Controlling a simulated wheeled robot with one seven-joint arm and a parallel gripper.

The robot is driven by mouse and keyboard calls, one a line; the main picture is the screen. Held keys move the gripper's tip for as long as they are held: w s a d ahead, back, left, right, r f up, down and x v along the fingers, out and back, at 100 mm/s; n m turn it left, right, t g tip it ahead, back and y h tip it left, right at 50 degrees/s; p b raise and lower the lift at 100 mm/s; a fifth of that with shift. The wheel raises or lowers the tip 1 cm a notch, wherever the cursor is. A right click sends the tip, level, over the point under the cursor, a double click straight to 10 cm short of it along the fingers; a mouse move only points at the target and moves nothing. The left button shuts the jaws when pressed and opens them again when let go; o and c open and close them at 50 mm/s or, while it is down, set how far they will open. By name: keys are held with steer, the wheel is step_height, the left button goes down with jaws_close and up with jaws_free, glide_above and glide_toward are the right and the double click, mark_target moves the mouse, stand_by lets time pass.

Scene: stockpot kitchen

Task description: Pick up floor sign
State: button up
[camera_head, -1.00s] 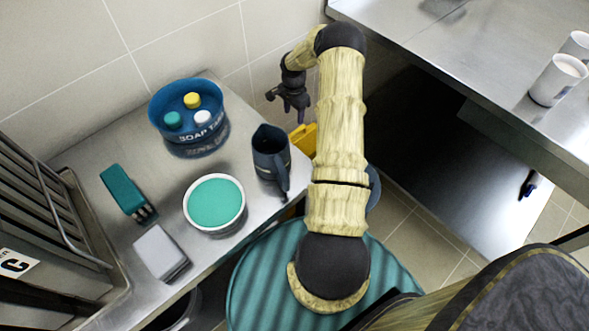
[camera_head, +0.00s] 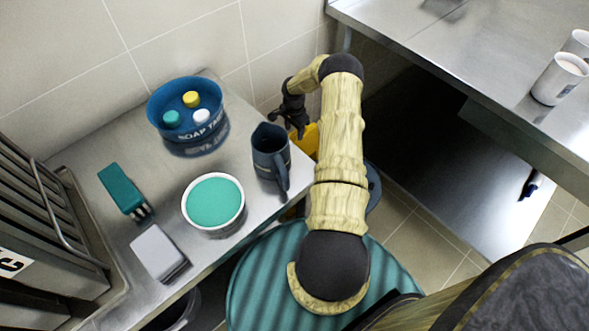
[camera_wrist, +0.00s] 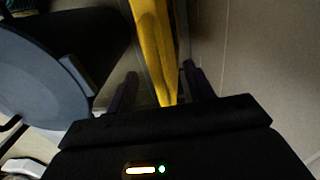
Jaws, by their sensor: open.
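The yellow floor sign (camera_head: 306,139) stands low between the counter and my arm in the head view, mostly hidden behind the counter, the dark jug and my arm. In the wrist view the floor sign (camera_wrist: 155,45) runs down from the top edge, its lower end between my fingers. My gripper (camera_head: 298,126) is open just above the sign in the head view. In the wrist view my gripper (camera_wrist: 158,88) has one dark finger on each side of the sign, with a gap visible on both sides. I cannot tell how deep the sign sits between the fingers.
A dark jug (camera_head: 270,155) stands at the counter's (camera_head: 257,204) right end, close to my gripper. A blue tub (camera_head: 160,133) and a bowl of green liquid (camera_head: 214,202) share that counter. A steel table (camera_head: 450,60) is at right. A grey round thing (camera_wrist: 35,75) is left in the wrist view.

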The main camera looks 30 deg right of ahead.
mark_target(294, 139)
step_height(294, 139, down, 5)
steer(key=shift+s+r, duration=0.1)
steer(key=shift+s, duration=0.05)
steer(key=shift+d, duration=0.1)
steer(key=shift+a, duration=0.2)
steer(key=shift+d, duration=0.25)
jaws_close()
steer(key=shift+a+r, duration=0.1)
stand_by(1.1)
